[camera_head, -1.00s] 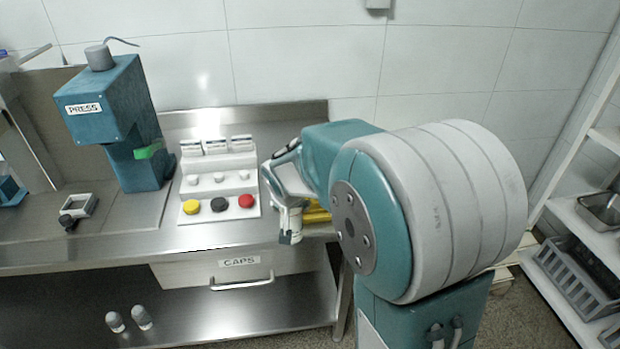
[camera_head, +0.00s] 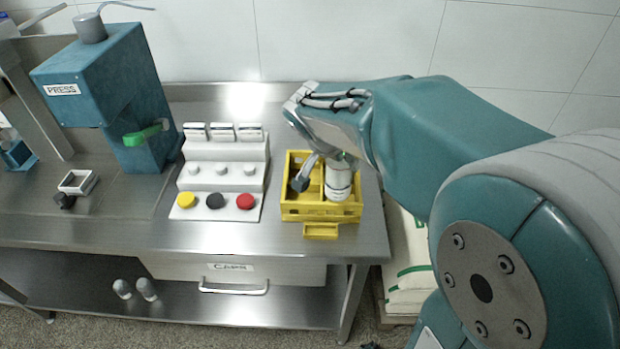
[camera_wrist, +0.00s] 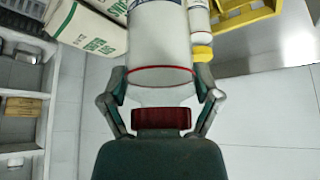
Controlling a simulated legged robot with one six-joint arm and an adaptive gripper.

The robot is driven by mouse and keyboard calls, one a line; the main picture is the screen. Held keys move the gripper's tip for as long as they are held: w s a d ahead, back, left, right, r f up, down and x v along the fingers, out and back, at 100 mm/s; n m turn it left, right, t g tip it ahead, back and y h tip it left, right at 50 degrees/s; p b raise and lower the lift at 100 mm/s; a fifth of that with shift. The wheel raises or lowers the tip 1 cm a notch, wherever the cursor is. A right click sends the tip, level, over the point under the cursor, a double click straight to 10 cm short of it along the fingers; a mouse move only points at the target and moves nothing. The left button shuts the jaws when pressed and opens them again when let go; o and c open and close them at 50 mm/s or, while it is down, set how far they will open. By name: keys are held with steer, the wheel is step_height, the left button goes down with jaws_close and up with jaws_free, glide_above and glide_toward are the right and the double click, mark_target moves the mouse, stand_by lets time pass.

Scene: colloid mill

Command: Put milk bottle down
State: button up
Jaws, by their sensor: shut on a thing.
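The milk bottle (camera_wrist: 160,42) is white with a red ring and a dark red band near its neck. My gripper (camera_wrist: 161,84) is shut on it, with one finger on each side in the wrist view. In the head view a white bottle (camera_head: 338,180), apparently the held one, shows under my gripper at the right part of the yellow crate (camera_head: 321,214). I cannot tell whether its base touches the crate. A second white bottle (camera_wrist: 199,22) with a yellow cap stands close beside the held one in the wrist view. I cannot make it out in the head view.
A button panel (camera_head: 222,173) stands left of the crate, and the teal press (camera_head: 110,95) is farther left. White sacks (camera_head: 404,255) lie on the right below the table's edge. The steel tabletop (camera_head: 275,222) is bare between panel and crate.

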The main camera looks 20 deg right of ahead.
steer(key=w+a+f, duration=0.5)
steer(key=w+f, duration=0.3)
steer(key=f, duration=0.3)
steer(key=shift+w+f, duration=0.25)
steer(key=shift+f, duration=0.05)
steer(key=o, duration=0.9)
steer(key=shift+a+f, duration=0.1)
steer(key=shift+o, duration=1.1)
steer(key=shift+a, duration=0.35)
steer(key=shift+d, duration=0.1)
